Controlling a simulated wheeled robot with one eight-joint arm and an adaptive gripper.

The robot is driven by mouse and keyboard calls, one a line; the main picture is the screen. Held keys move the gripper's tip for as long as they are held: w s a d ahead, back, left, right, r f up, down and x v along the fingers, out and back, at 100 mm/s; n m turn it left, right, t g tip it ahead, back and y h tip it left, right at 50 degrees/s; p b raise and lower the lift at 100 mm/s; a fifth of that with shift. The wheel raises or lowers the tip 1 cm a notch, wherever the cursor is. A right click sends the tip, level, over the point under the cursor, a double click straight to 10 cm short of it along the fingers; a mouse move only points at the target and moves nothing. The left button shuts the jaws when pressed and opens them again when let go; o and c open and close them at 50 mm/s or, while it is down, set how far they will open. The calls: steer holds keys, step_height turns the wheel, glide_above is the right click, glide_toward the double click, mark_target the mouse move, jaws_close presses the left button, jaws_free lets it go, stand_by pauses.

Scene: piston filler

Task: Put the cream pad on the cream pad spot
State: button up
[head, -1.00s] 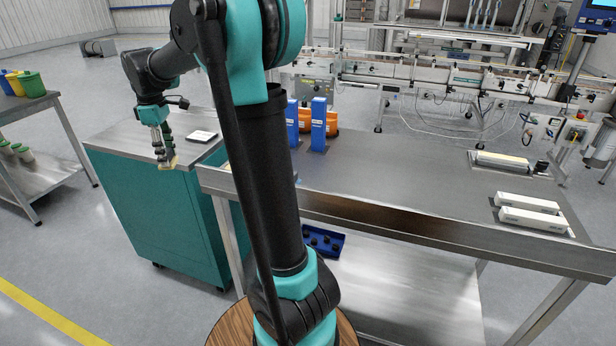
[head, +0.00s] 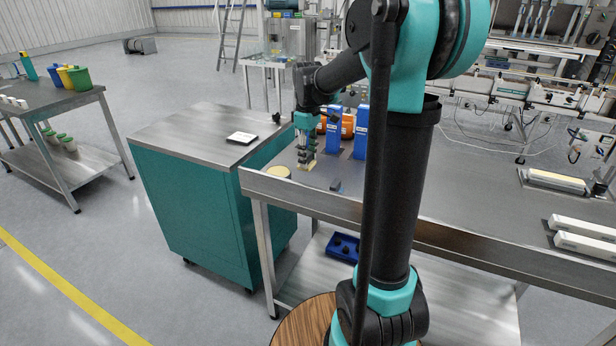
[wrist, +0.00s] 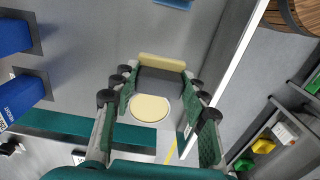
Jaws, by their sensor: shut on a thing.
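My gripper (head: 306,154) points down above the left end of the grey workbench (head: 450,190). It is shut on the cream pad (head: 307,166). In the wrist view the cream pad (wrist: 162,62) shows as a pale strip, with a dark grey block beside it, between the fingers. A flat round cream disc (head: 278,172) lies at the bench's near left corner, left of my gripper. It also shows in the wrist view (wrist: 150,108). I cannot tell for certain whether this disc is the cream pad spot. The gap between pad and bench is unclear.
A small dark item (head: 336,185) lies on the bench nearby. A teal cabinet (head: 195,205) with a dark-edged card (head: 241,138) stands left, with much clear top.

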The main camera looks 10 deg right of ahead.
steer(key=shift+a+f, duration=0.1)
steer(key=shift+f, duration=3.7)
steer(key=shift+f, duration=0.15)
steer(key=o, duration=1)
step_height(320, 180, up, 12)
steer(key=shift+r, duration=0.2)
